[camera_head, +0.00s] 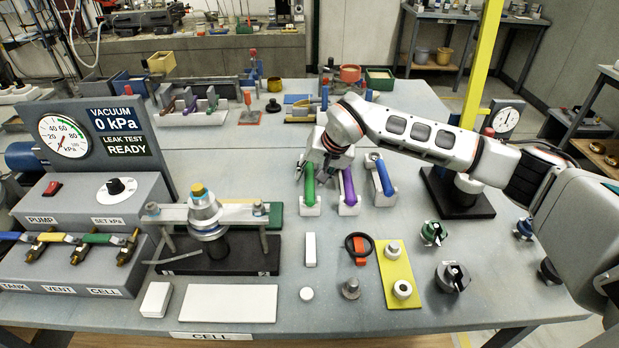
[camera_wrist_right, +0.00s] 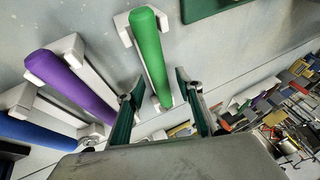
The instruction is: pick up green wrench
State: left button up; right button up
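The green wrench (camera_head: 309,185) lies in a white holder, leftmost of a row of three coloured handles on the table. It also shows in the right wrist view (camera_wrist_right: 147,45), with its near end between my finger pads. My right gripper (camera_head: 312,172) is over the far end of the green wrench. In the right wrist view, my right gripper (camera_wrist_right: 159,82) is open, with one finger on each side of the wrench and visible gaps. The wrench still rests in its holder. My left gripper is not in view.
The purple handle (camera_head: 348,185) stands close to the right, with the blue handle (camera_head: 382,176) beyond it. A clamped fixture (camera_head: 205,215) stands to the left. A yellow plate (camera_head: 389,262) and small parts lie nearer. The table (camera_head: 245,335) has some clear surface around them.

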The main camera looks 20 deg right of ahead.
aim_at(311, 176)
jog(key=shift+c, duration=1.2)
grip_shut()
jog(key=shift+r, duration=0.1)
notch_tip(311, 176, up, 20)
dwell(0.4)
